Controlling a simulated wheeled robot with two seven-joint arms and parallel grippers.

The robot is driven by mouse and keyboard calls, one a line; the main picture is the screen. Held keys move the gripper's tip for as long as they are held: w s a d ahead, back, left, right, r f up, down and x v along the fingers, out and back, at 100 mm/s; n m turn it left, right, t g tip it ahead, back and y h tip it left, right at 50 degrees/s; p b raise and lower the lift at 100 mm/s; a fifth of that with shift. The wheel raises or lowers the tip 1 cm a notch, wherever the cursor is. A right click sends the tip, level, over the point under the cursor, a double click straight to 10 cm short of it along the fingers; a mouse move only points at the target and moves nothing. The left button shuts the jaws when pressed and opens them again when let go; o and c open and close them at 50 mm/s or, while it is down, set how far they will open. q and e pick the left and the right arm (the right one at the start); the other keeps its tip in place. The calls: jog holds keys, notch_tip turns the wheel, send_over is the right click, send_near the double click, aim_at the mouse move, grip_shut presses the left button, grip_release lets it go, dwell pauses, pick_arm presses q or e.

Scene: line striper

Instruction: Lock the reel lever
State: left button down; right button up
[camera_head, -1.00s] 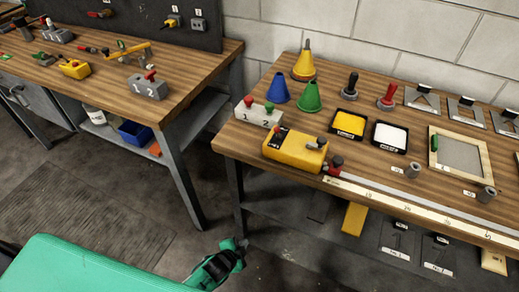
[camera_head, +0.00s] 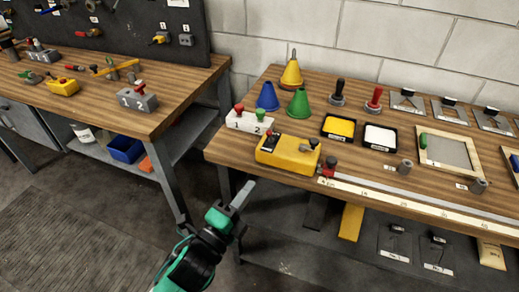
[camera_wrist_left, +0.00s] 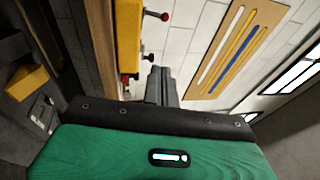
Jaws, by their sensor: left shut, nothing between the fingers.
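The yellow reel box (camera_head: 288,155) sits at the front left corner of the right-hand workbench. A small red-tipped lever (camera_head: 269,134) stands on its left end, and a dark grey knob is at its right end. My left gripper (camera_head: 243,195) is shut and empty, below and in front of the bench edge, apart from the box. In the left wrist view its closed fingers (camera_wrist_left: 161,86) point toward the bench side, with the yellow box (camera_wrist_left: 129,38) and a red ball tip (camera_wrist_left: 164,16) beyond. My right gripper does not show.
A white block with red and green knobs (camera_head: 249,123) stands behind the box. Coloured cones (camera_head: 299,103), trays (camera_head: 380,138) and a red-and-black clamp (camera_head: 328,167) are on the bench. The bench's lower shelf (camera_head: 275,230) lies close to my gripper. Floor is clear at left.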

pick_arm(q)
jog(key=shift+r, duration=0.15)
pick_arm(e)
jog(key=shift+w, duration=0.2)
pick_arm(q)
jog(key=p, duration=0.3)
send_near(270, 136)
jog(key=x, duration=0.4)
jog(key=d+x, duration=0.1)
jog(key=x, duration=0.1)
jog(key=shift+s+d, duration=0.15)
jog(key=shift+s, duration=0.15)
jog(key=shift+w, duration=0.35)
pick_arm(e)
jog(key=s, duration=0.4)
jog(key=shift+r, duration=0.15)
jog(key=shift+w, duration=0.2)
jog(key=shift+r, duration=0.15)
